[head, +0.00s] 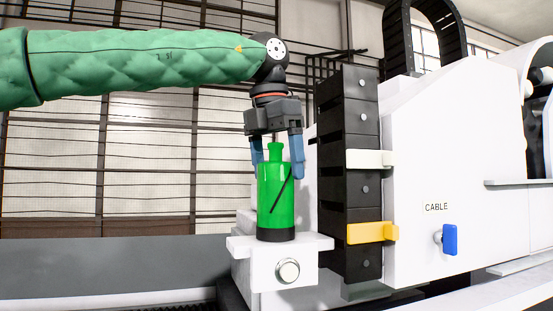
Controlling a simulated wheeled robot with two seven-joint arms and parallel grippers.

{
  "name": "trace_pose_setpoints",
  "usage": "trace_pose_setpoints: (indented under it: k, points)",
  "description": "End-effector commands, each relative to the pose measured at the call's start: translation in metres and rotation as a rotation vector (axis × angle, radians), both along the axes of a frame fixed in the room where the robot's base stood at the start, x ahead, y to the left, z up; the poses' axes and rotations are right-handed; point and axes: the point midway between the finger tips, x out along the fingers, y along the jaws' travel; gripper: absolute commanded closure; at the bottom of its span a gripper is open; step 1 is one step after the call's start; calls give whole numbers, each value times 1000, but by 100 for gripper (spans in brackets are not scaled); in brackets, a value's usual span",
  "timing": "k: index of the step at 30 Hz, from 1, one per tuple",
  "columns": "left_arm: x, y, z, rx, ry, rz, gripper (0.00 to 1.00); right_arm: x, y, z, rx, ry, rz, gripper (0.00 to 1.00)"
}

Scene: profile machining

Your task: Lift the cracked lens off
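The cracked lens (275,200) is a bright green cylinder with a narrow neck and knob on top. A dark slanted line, like a crack, runs down its right side. It stands upright on a dark base ring (276,234) on a white block. My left gripper (278,174) points straight down above it, with its blue fingers apart on either side of the knob and the lens's upper part. The left finger is partly behind the lens. I cannot tell whether either finger touches it. My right gripper is out of view.
The white block (262,250) has a round silver button (288,271) on its front. Close to the right stands a black column (347,130) with a white tab (370,160) and a yellow tab (372,232). A white machine with a blue knob (450,239) is further right. The left side is free.

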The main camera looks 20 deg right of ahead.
Motion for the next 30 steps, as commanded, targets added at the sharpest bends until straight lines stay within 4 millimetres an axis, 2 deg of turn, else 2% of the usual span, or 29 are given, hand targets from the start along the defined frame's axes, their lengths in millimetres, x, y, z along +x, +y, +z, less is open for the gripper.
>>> trace_pose_setpoints:
  k: [1,7,9,10,13,14,30]
  points:
    - [0,0,0,0,0,0,29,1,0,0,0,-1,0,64]
    - [0,0,0,0,0,1,68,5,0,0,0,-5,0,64]
    - [0,0,0,0,0,1,68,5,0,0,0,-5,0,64]
    - [0,0,0,0,0,1,51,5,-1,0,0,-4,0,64]
    - [0,0,0,0,0,1,71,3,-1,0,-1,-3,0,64]
    - [0,0,0,0,0,1,72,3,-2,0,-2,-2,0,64]
    - [0,0,13,0,0,1,72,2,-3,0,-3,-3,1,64]
